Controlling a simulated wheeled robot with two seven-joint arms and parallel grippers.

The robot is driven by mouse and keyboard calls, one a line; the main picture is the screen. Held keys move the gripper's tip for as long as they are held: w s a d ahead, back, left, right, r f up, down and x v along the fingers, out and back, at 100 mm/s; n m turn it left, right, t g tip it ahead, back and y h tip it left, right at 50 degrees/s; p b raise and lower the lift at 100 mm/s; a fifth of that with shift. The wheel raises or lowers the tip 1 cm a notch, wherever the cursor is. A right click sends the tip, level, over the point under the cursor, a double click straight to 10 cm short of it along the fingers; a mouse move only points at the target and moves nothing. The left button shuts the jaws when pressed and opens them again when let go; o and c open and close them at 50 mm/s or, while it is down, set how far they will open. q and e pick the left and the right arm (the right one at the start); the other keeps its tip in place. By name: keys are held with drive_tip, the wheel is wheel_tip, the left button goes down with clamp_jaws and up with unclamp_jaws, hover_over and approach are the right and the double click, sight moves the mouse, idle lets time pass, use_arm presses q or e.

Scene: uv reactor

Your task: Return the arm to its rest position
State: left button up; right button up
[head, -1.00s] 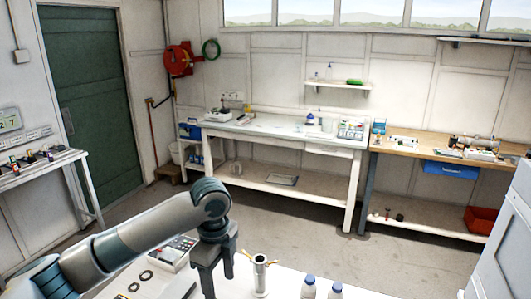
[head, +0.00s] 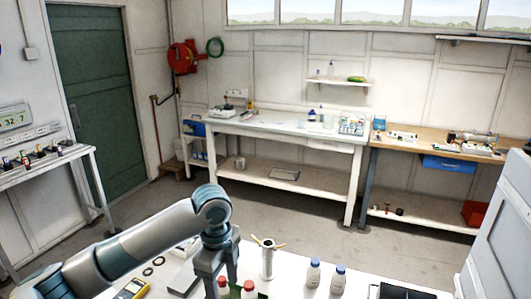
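My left arm (head: 150,238) comes in from the lower left in the head view and bends at a grey-blue joint. My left gripper (head: 222,280) points down over the near white table (head: 305,268). Its two fingers are apart, with a gap between them, and I see nothing held. The fingertips are close to the bottom of the view. A red-capped bottle (head: 222,284) shows by the fingers; I cannot tell whether they touch. My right arm and gripper are not in view.
A metal cylinder with brass wings (head: 267,261) stands just right of the gripper. Two blue-capped bottles (head: 313,273) stand farther right. A second red-capped bottle (head: 249,288), a yellow meter (head: 132,288) and black rings (head: 158,261) are near. Open floor (head: 330,238) lies beyond.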

use_arm(q)
drive_tip(key=s+d+f+n+t+h, duration=0.1)
drive_tip(key=s+d+f+n+h, duration=0.2)
drive_tip(key=s+f, duration=0.45)
drive_tip(key=s+d+f+n+t+h, duration=0.1)
drive_tip(key=s+d+f+n, duration=0.2)
drive_tip(key=s+f+n, duration=0.4)
drive_tip(key=s+a+f+n+t+y, duration=0.15)
drive_tip(key=s+a+f+n, duration=0.3)
drive_tip(key=s+a, duration=0.5)
drive_tip(key=s+a+f+n+y, duration=0.35)
drive_tip(key=s+a+n, duration=0.25)
drive_tip(key=s+a, duration=0.35)
wheel_tip(320, 180, down, 32)
drive_tip(key=g+b, duration=0.1)
drive_tip(key=b, duration=0.5)
drive_tip(key=s+a+f+b, duration=0.1)
drive_tip(key=s+f+b, duration=0.2)
drive_tip(key=s+f, duration=0.6)
drive_tip(key=s+a+f+g+b, duration=0.1)
drive_tip(key=s+f+b, duration=0.3)
drive_tip(key=s+f, duration=0.6)
wheel_tip(320, 180, down, 8)
drive_tip(key=shift+a+r+m+h, duration=0.1)
drive_tip(key=shift+a+m+h, duration=0.2)
drive_tip(key=shift+m, duration=0.05)
